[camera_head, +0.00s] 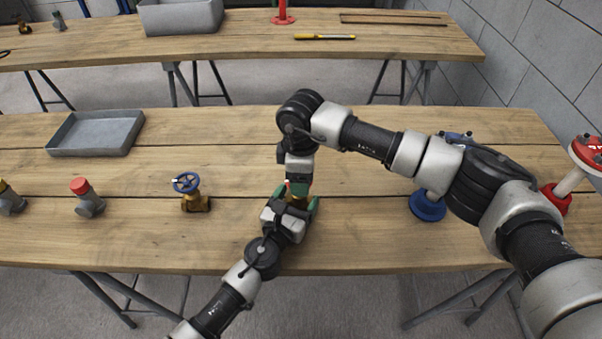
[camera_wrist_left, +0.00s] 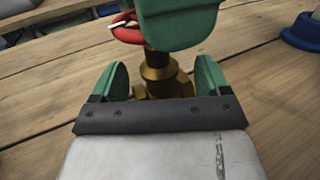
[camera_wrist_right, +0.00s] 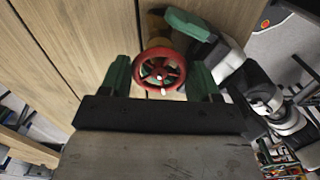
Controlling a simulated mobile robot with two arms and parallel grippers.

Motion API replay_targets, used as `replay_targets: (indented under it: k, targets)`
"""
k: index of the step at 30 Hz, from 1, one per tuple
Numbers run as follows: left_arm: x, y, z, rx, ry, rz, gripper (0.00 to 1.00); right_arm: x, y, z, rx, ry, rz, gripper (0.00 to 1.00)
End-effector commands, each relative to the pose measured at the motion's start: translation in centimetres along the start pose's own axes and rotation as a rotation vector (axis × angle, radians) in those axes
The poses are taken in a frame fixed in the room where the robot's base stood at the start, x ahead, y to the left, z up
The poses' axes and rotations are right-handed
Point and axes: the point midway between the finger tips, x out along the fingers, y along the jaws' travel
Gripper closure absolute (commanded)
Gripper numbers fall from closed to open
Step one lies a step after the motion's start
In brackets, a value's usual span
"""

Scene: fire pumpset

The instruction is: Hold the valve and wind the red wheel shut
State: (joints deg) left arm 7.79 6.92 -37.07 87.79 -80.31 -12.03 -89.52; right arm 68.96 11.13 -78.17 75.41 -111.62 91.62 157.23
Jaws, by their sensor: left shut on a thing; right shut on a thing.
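The brass valve stands on the near table, mostly hidden by my grippers in the head view; its brass body (camera_wrist_left: 158,72) shows in the left wrist view. My left gripper (camera_head: 296,206) is shut on the valve body, one green finger on each side. The red wheel (camera_wrist_right: 160,70) is on top of the valve, seen face-on in the right wrist view with a small white handle or mark at its lower rim. My right gripper (camera_wrist_right: 162,78) is shut on the red wheel from above, fingers on opposite sides of the rim. A bit of the wheel also shows in the left wrist view (camera_wrist_left: 126,30).
A brass valve with a blue wheel (camera_head: 187,183) stands to the left, with a red-capped grey fitting (camera_head: 87,197) beyond it. A grey tray (camera_head: 97,133) lies at the back left. A blue-based item (camera_head: 427,206) and a red-based item (camera_head: 556,199) stand right.

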Motion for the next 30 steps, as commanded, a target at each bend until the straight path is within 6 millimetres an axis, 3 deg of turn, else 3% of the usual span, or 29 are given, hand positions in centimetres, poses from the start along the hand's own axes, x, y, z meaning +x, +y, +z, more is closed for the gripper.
replay_targets:
  k: [9,26,27,30]
  targets:
    - [-0.03,-0.1,0.0,-0.002,0.0,-0.002,0.63,-0.17,0.06,-0.02,0.13,0.003,0.004,0.62]
    - [-0.03,-0.06,-0.01,-0.001,0.001,-0.001,0.63,-0.15,0.02,-0.03,0.156,0.002,0.004,0.62]
    - [-0.03,-0.05,-0.01,-0.001,0.001,-0.001,0.63,-0.15,0.02,-0.03,0.155,0.002,0.004,0.33]
    - [-0.01,-0.04,0.02,-0.001,0.0,-0.001,0.63,-0.13,0.0,-0.03,0.155,0.002,0.003,0.18]
